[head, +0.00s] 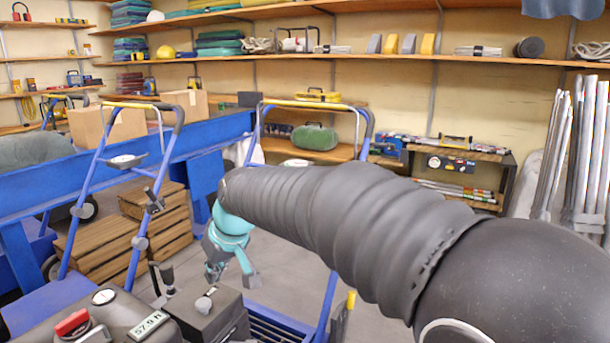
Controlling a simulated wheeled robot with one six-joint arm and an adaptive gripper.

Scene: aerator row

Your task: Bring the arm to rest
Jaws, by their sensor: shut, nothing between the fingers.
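My arm, in a dark ribbed sleeve (330,215), reaches from the lower right toward the middle of the head view. Its teal wrist (230,228) hangs at the far end of the sleeve. My gripper (228,264) points downward below the wrist, shut and empty. It hangs in front of the grey floor, apart from the wooden crates to its left. The sleeve hides part of the wrist and of the floor behind.
Blue-framed aerators stand around the arm, with a tall handle (138,104) at left and another handle (315,104) behind the wrist. A dark machine top with a display (148,325) is below left. Wooden crates (100,245) stand left. Metal poles (587,150) lean right.

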